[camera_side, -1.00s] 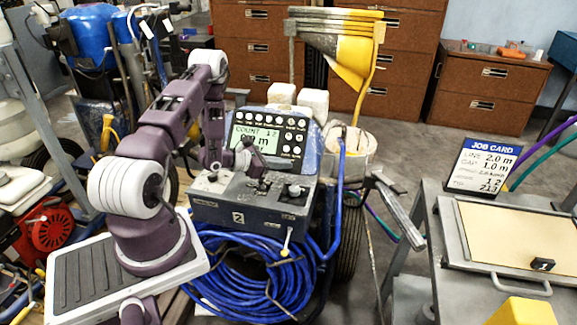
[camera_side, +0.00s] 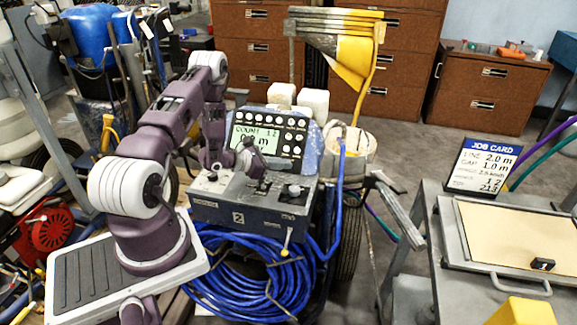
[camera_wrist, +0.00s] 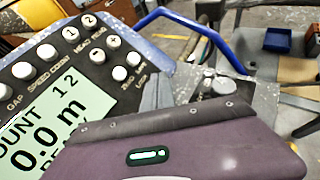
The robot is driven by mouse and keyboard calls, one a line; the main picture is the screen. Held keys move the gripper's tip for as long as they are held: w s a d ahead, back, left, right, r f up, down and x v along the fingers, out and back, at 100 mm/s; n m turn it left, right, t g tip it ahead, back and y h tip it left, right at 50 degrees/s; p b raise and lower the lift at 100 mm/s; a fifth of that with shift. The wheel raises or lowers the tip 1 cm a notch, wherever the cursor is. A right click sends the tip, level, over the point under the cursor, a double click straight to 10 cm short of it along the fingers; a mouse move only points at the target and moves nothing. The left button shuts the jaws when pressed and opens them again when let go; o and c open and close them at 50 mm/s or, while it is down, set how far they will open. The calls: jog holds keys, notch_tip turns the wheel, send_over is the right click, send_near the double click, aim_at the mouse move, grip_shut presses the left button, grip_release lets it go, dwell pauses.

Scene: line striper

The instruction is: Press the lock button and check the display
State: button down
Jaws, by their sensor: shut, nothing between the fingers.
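The control panel (camera_side: 298,136) has a pale green display (camera_side: 245,133) and round white buttons beside it. In the wrist view the display (camera_wrist: 52,128) reads COUNT 12 and 0.0 m, with a lower line partly covered by my purple wrist. White buttons (camera_wrist: 119,73) stand above and right of it in that view. My gripper (camera_side: 254,160) is shut and empty, in front of the display's lower right part.
A grey box (camera_side: 238,215) with levers and knobs sits below the panel, above a coiled blue hose (camera_side: 265,280). A job card (camera_side: 484,167) stands on a cart (camera_side: 428,215) at right. Brown cabinets (camera_side: 490,95) stand behind.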

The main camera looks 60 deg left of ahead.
jog(key=shift+w+a+f, duration=0.1)
jog(key=shift+f, duration=0.05)
jog(key=shift+w+a+f, duration=0.2)
jog(key=shift+w+f, duration=0.05)
jog(key=shift+f, duration=0.05)
dwell(0.7)
jog(key=shift+r, duration=0.1)
jog(key=shift+s+d+r, duration=0.45)
jog(key=shift+r, duration=0.1)
jog(key=shift+s+d+r, duration=0.65)
jog(key=shift+r, duration=0.25)
jog(key=shift+s+d+r, duration=0.6)
jog(key=shift+r, duration=0.25)
